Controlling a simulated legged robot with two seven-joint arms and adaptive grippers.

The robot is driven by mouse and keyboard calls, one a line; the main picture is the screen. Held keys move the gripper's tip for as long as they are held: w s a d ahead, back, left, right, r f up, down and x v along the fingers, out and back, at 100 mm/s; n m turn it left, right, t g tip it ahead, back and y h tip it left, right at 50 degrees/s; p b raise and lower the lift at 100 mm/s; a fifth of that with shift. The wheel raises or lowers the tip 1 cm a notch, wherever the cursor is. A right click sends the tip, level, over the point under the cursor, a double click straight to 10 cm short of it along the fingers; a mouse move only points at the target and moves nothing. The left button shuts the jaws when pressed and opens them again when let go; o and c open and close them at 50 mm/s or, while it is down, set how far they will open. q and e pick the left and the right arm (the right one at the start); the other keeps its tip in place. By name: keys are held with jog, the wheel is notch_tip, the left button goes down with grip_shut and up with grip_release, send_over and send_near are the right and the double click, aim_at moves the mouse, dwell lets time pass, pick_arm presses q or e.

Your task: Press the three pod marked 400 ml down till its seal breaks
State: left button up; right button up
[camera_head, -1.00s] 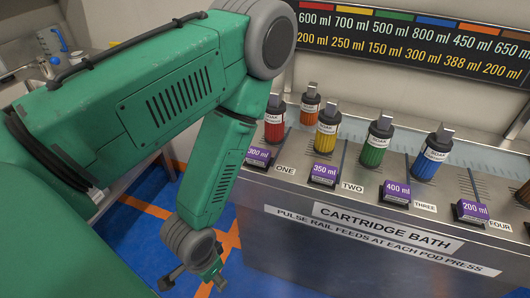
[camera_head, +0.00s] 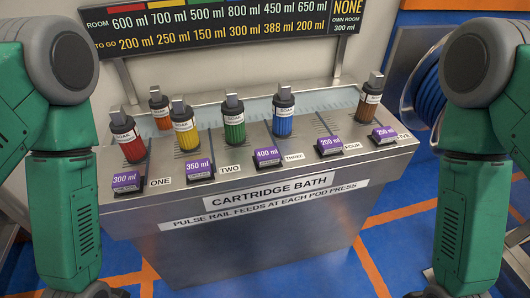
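The pod marked 400 ml (camera_head: 265,158) is a small black block with a purple label. It stands at the front of the steel cartridge bath (camera_head: 230,232), beside the plate reading THREE (camera_head: 293,157). Nothing touches it and its top is in plain sight. I cannot tell the state of its seal. My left gripper (camera_head: 112,292) is low at the bottom left, mostly cut off by the frame. My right gripper (camera_head: 428,292) is low at the bottom right, also mostly cut off. Both are well away from the pods, and their fingers do not show clearly.
Other pods read 300 ml (camera_head: 125,181), 350 ml (camera_head: 199,169), 200 ml (camera_head: 330,145) and 250 ml (camera_head: 384,134). Behind them stand red (camera_head: 130,145), yellow (camera_head: 186,133), green (camera_head: 234,127), blue (camera_head: 283,118), orange (camera_head: 161,114) and brown (camera_head: 368,104) cartridges. A volume board (camera_head: 215,22) hangs above.

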pick_arm(q)
grip_shut()
dwell(1.2)
